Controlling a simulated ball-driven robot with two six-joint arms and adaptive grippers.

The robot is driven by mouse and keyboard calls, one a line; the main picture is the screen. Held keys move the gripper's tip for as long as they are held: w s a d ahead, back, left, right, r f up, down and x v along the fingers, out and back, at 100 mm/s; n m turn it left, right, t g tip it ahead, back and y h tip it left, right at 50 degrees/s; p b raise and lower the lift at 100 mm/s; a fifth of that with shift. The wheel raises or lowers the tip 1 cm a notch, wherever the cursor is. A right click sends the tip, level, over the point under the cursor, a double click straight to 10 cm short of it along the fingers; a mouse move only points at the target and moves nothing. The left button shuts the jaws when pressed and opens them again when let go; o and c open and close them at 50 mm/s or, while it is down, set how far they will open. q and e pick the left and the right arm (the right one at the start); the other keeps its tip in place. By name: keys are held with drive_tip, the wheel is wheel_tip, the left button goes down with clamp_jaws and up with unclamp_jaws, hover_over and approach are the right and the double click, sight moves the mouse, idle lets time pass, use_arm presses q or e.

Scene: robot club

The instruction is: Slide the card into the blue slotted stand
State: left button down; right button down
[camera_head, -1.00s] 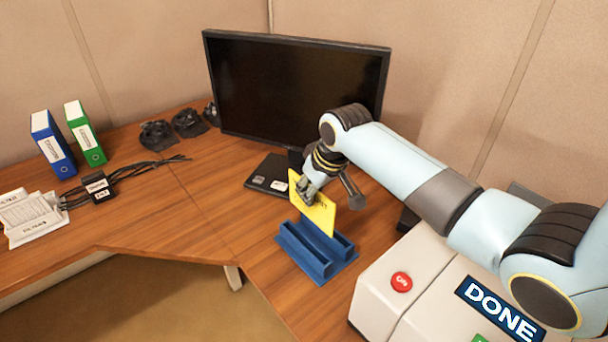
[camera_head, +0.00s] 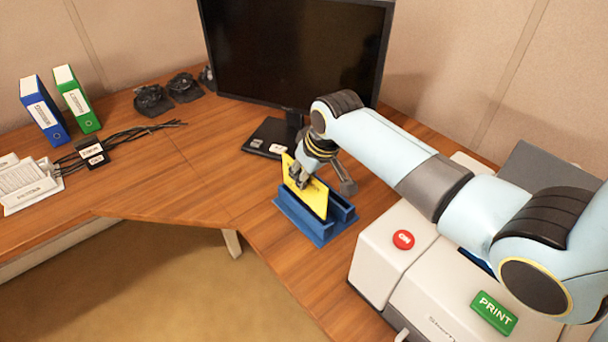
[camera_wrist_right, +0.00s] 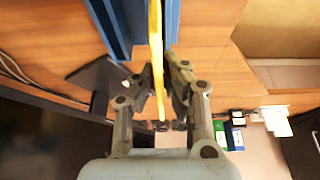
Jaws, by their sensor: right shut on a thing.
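The yellow card (camera_head: 308,194) stands on edge in the head view, its lower edge at the blue slotted stand (camera_head: 318,235) on the desk. My right gripper (camera_head: 299,177) is shut on the upper part of the card. In the right wrist view the card (camera_wrist_right: 156,50) shows edge-on between the fingers of my right gripper (camera_wrist_right: 160,95), with the blue stand (camera_wrist_right: 115,28) on both sides of it. The card looks to be in or just over the slot; its lower edge is hidden by the stand's front wall. My left gripper is not in view.
A monitor (camera_head: 300,55) stands behind the stand. A white printer (camera_head: 395,265) with a red button (camera_head: 403,240) and a green PRINT sign (camera_head: 493,312) is close on the right.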

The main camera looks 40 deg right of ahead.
drive_tip(key=shift+r+p, duration=0.1)
drive_tip(key=shift+p, duration=0.25)
drive_tip(key=shift+f+p, duration=0.3)
drive_tip(key=shift+p, duration=0.4)
idle(1.4)
drive_tip(key=shift+f, duration=0.6)
idle(0.5)
drive_tip(key=shift+f+b, duration=1)
drive_tip(key=shift+f, duration=0.2)
drive_tip(key=shift+f, duration=0.1)
idle(0.7)
drive_tip(key=c, duration=1)
unclamp_jaws()
